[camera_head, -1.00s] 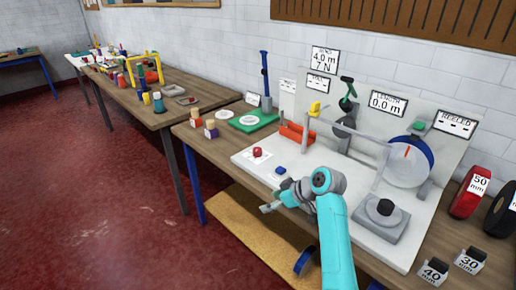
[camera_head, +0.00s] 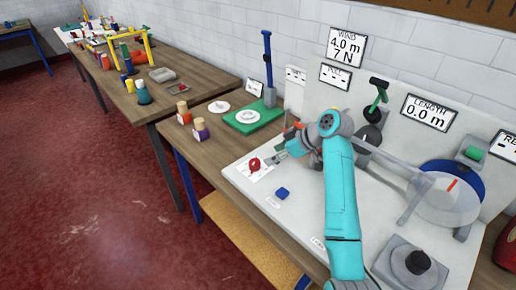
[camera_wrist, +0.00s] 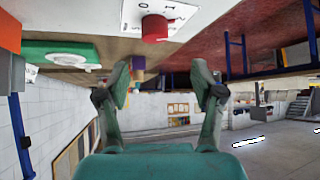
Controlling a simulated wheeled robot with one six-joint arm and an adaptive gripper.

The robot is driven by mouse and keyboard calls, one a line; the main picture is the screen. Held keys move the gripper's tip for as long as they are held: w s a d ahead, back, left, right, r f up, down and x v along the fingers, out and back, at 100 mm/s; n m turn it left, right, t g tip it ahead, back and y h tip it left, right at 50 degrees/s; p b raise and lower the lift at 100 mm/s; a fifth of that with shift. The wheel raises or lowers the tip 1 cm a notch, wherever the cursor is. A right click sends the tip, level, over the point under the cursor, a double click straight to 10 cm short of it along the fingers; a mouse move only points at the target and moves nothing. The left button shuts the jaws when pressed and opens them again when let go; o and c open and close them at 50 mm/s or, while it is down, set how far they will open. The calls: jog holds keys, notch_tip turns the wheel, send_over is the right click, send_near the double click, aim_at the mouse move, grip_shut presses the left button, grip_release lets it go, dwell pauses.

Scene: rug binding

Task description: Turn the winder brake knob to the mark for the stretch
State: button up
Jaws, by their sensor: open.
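The red knob (camera_head: 254,164) stands on a white marked plate at the left end of the pale machine base (camera_head: 320,232). In the wrist view the knob (camera_wrist: 155,28) is at the top centre, with small dark marks on the plate (camera_wrist: 172,10) around it, too small to read surely. My gripper (camera_head: 282,153) is just right of the knob in the head view. In the wrist view its two fingers (camera_wrist: 162,80) are spread with nothing between them, and the knob lies beyond their tips, apart from them. A sign (camera_head: 346,47) reads "WIND 4.0 m 7 N".
A blue button (camera_head: 282,194) and a black knob on a grey block (camera_head: 418,262) are on the base. A clear guard and reel (camera_head: 448,195) stand at right; a length sign (camera_head: 428,112) reads 0.0 m.

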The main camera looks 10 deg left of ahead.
aim_at(255, 162)
jog(key=x, duration=0.7)
jog(key=w+x, duration=0.1)
jog(key=x, duration=0.3)
jog(key=shift+d, duration=0.1)
jog(key=shift+s, duration=0.1)
jog(key=shift+c, duration=0.2)
jog(key=c, duration=1.1)
